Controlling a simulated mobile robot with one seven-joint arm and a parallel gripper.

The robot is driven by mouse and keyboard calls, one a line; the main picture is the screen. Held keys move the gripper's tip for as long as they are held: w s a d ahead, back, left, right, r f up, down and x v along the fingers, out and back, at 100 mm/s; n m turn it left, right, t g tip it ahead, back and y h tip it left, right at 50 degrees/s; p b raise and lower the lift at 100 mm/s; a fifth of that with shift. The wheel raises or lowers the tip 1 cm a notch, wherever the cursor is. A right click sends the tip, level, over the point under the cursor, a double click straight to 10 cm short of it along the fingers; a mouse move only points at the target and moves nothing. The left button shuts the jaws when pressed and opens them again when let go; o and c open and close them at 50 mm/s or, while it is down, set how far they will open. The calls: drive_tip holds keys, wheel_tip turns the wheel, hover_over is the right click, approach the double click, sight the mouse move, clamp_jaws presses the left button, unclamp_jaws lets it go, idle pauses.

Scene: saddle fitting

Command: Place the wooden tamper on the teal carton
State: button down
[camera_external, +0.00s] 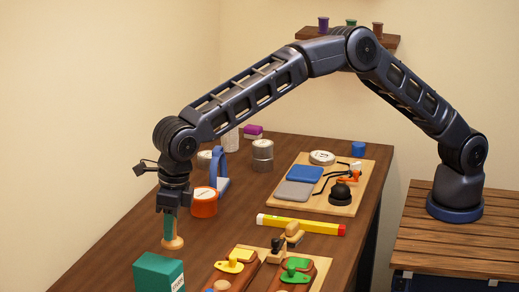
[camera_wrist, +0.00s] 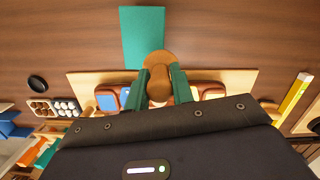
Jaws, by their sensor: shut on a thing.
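The wooden tamper (camera_external: 172,243) hangs upright below my gripper (camera_external: 169,218), its round tan base downward. My gripper is shut on it, with its green fingers on either side of the upper part. The teal carton (camera_external: 158,272) stands at the near left of the table, just below and in front of the tamper in the external view. In the wrist view the tamper (camera_wrist: 160,66) shows between my gripper's fingers (camera_wrist: 159,84), and the teal carton (camera_wrist: 142,35) lies just beyond it, its edge partly covered by the tamper. I cannot tell the exact height gap.
A board with colored saddle-like pieces (camera_external: 262,272) lies right of the carton. A yellow level bar (camera_external: 300,225) lies mid-table. Bare table (camera_external: 110,235) shows at left.

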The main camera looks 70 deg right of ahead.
sight(178, 238)
drive_tip(key=shift+f, duration=1.6)
drive_tip(key=shift+f, duration=0.1)
drive_tip(key=c, duration=1.2)
unclamp_jaws()
wheel_tip(178, 238, up, 12)
drive_tip(key=s, duration=0.1)
drive_tip(key=shift+s+d, duration=0.15)
drive_tip(key=shift+s, duration=0.1)
drive_tip(key=shift+d, duration=0.1)
